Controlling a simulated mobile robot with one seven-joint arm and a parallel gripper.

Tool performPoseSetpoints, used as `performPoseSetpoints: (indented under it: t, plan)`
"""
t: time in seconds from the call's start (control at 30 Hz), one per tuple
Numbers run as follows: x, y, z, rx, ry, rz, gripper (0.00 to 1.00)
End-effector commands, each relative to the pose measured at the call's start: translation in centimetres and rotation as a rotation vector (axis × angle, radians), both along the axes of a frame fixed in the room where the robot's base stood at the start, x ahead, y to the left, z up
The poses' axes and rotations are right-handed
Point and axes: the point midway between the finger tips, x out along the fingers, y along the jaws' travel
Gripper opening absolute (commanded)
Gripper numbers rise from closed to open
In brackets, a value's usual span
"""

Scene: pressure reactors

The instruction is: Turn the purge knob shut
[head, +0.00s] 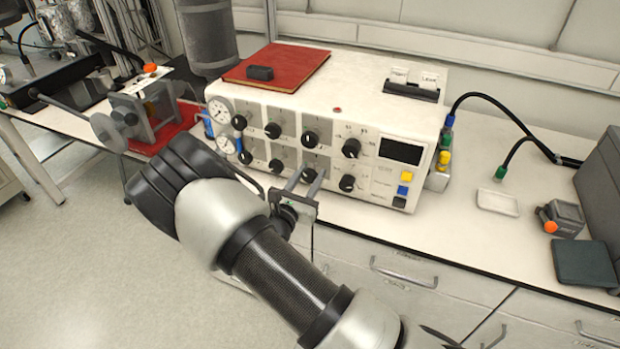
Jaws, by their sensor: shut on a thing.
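A white control box (360,108) stands on the bench, its sloped front carrying two rows of black knobs. The knob labels are too small to read, so I cannot tell by its lettering which is the purge knob. My gripper (309,177) reaches in from below with its two fingers on either side of a lower-row knob (308,175), third from the left, and is shut on it. The fingers partly hide this knob, and its pointer direction cannot be made out. The knob above it (310,139) and the lower-right knob (347,184) are free.
Two gauges (219,109) sit at the box's left end. A red book (276,67) with a small black block lies on top. A dark display (401,151) and coloured buttons are at the right. Cables, a white dish (497,203) and an orange-knobbed device (561,218) stand further right.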

Motion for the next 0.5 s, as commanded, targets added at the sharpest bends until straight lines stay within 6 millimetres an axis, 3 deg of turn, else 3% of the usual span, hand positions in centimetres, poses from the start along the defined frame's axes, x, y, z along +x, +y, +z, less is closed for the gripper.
performPoseSetpoints:
  t: [0.5]
  plan:
    - [-0.03,0.01,-0.36,0.435,-0.193,-0.001,0.12]
